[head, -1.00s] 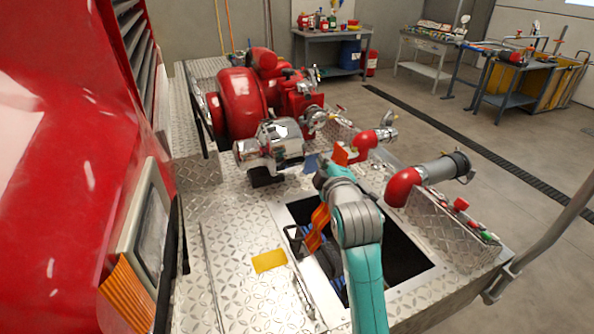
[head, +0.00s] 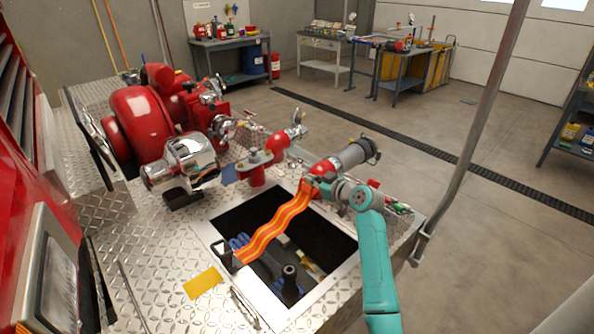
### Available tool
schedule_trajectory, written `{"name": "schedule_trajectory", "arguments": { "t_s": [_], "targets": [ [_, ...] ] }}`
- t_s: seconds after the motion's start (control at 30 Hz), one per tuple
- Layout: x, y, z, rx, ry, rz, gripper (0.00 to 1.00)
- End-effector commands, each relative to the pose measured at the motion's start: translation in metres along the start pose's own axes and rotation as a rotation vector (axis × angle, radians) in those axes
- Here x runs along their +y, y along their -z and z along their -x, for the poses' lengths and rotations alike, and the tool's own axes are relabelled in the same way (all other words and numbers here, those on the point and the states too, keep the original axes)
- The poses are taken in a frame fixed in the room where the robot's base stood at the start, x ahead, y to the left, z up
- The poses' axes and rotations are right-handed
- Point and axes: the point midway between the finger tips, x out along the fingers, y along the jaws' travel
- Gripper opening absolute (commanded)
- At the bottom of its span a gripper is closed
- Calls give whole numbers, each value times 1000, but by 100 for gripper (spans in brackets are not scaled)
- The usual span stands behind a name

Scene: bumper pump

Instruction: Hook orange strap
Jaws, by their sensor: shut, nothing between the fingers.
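The orange strap (head: 275,226), with yellow stripes, stretches in a wavy diagonal across the open hatch (head: 352,250). Its lower left end is at a dark bracket (head: 224,252) on the hatch's left edge. Its upper right end is at the hatch's far edge, beside my gripper. My gripper (head: 309,184) is shut at that upper end, close to the grey pipe outlet (head: 350,156). The fingertips are small and partly hidden, so I cannot tell whether they touch the strap or whether the strap end is on a hook.
Inside the hatch are blue hoses and a dark upright fitting (head: 290,282). A yellow plate (head: 203,283) lies on the tread-plate deck. The red pump (head: 140,120) and chrome housing (head: 182,160) stand at the left. A grey post (head: 480,125) rises at the right.

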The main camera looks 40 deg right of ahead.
Motion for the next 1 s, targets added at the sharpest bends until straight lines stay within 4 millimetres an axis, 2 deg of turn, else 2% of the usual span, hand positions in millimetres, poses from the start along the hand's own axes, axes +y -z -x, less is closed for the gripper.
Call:
{"name": "schedule_trajectory", "arguments": {
  "t_s": [0.03, 0.2, 0.5, 0.7, 1.0],
  "targets": [
    [7, -16, -4, -4, 10, -45, 0],
    [18, -57, -15, -2, 46, -174, 0],
    [23, -109, -30, -2, 90, -330, 0],
    [23, -124, -34, -1, 104, -377, 0],
    [21, -132, -36, -5, 109, -392, 0]
  ]
}}
